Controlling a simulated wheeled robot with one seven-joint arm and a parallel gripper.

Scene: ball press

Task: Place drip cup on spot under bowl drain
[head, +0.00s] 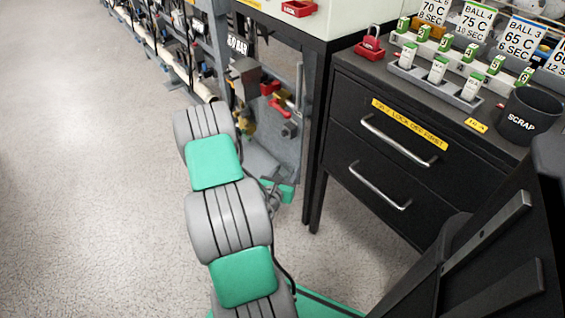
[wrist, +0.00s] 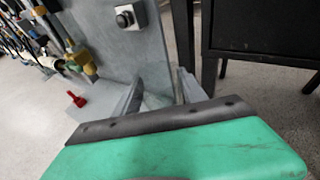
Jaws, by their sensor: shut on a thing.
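My gripper (wrist: 158,86) shows at the lower middle of the wrist view, its two grey fingers apart around a pale, see-through thing (wrist: 154,102). This appears to be the drip cup; only a small part of it shows behind the green and black gripper body. The gripper is shut on it, low beside the press's upright grey plate (wrist: 115,58). In the head view my arm reaches down to the foot of the press (head: 262,150), and the held cup cannot be made out. I cannot make out the bowl drain or the spot under it.
A black drawer cabinet (head: 345,172) and a dark table leg (head: 309,140) stand close on the right. A yellow valve (wrist: 84,60) and a red part (wrist: 76,98) are left of the gripper. Open floor (head: 80,170) lies to the left.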

